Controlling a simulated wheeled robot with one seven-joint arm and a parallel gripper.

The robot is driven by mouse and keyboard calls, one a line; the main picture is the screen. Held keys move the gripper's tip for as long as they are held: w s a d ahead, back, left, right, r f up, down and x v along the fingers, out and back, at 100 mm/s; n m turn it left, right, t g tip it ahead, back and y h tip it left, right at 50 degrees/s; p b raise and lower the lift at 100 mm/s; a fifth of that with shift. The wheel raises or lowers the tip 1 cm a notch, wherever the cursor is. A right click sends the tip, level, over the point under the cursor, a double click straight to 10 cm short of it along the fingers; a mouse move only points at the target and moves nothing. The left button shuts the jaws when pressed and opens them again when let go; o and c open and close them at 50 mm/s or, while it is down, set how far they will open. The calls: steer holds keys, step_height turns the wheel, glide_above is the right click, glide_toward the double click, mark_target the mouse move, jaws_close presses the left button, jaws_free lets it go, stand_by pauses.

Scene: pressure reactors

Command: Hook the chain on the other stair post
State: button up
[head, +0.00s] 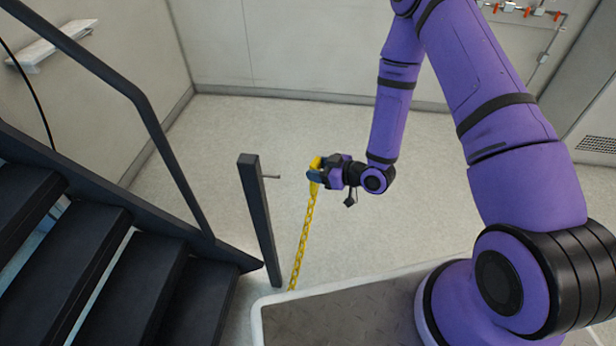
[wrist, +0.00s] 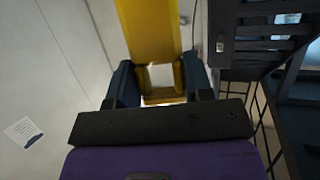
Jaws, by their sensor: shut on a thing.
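My gripper (head: 315,173) is shut on the top end of the yellow chain (head: 303,235), which hangs down from it toward the floor. Its lower end is hidden behind my base. In the wrist view the yellow end piece of the chain (wrist: 150,30) sits between the two dark fingers (wrist: 158,82). A dark stair post (head: 261,220) stands upright left of my gripper. A short peg (head: 271,176) sticks out from its upper right side. My gripper is to the right of this peg, apart from it in the picture.
Dark stairs with a handrail (head: 150,115) fill the left side. The floor (head: 290,130) behind the post is clear. A wall shelf (head: 50,45) is at the upper left, and red-handled valves (head: 525,10) are at the upper right.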

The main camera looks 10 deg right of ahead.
mark_target(276, 177)
steer(key=shift+s+a+n+g+y, duration=0.1)
steer(key=shift+a+n+g+y, duration=0.45)
steer(key=shift+a, duration=1.45)
steer(key=shift+s+a+n+g+y, duration=0.1)
steer(key=shift+a+n+g+y, duration=0.15)
steer(key=shift+a+n+g, duration=1.2)
steer(key=shift+s+a+g+y, duration=0.1)
steer(key=shift+a+y, duration=0.3)
steer(key=shift+a, duration=2.15)
steer(key=shift+x, duration=0.85)
steer(key=shift+f, duration=0.2)
steer(key=o, duration=1)
steer(key=shift+d, duration=0.15)
steer(key=v, duration=1)
steer(key=shift+s+d+r, duration=0.1)
steer(key=shift+d+r, duration=0.05)
steer(key=shift+d, duration=0.1)
